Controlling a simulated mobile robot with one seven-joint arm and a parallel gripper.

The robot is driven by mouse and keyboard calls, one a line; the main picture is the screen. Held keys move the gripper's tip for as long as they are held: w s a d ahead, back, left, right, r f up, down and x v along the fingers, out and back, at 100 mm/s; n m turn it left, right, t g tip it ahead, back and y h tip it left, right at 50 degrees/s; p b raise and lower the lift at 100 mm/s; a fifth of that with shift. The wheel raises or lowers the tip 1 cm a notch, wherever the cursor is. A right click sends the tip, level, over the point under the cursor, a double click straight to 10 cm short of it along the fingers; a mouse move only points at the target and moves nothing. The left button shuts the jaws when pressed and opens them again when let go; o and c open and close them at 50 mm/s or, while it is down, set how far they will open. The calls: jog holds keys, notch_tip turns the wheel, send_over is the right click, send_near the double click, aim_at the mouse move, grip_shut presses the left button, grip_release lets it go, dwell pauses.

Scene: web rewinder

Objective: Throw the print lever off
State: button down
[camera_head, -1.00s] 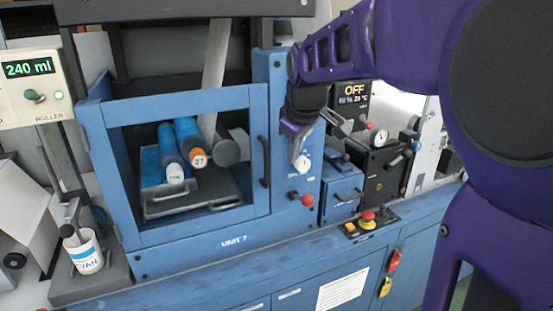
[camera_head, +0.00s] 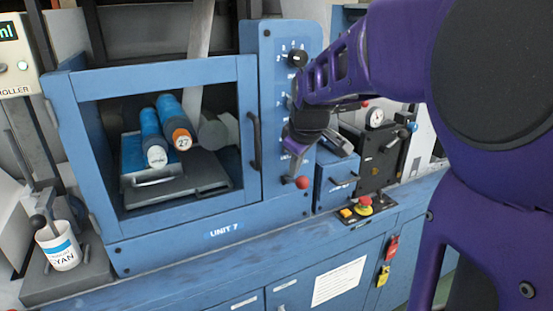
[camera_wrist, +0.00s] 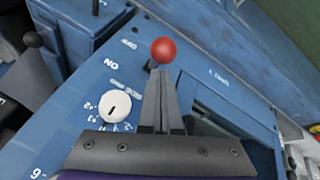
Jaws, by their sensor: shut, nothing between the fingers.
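The lever with a red ball knob (camera_head: 302,182) sticks out low on the blue panel right of the window. In the wrist view the red knob (camera_wrist: 163,50) shows just beyond the fingertips. OFF and ON marks appear upside down beside it, and the knob is nearer the OFF mark (camera_wrist: 130,43). My gripper (camera_head: 295,168) is shut and empty, just above the knob in the head view. Its closed fingers (camera_wrist: 160,95) point at the knob in the wrist view. I cannot tell whether they touch it. The lever's shaft is mostly hidden.
A white dial (camera_wrist: 115,112) sits beside the fingers. A black selector knob (camera_head: 298,58) is higher on the panel. The window door handle (camera_head: 254,142) stands to the left. A red emergency button (camera_head: 364,203) is below right. A blue drawer box (camera_head: 337,180) lies to the right.

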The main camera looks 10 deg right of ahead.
dwell(0.4)
jog(key=shift+s+f, duration=0.2)
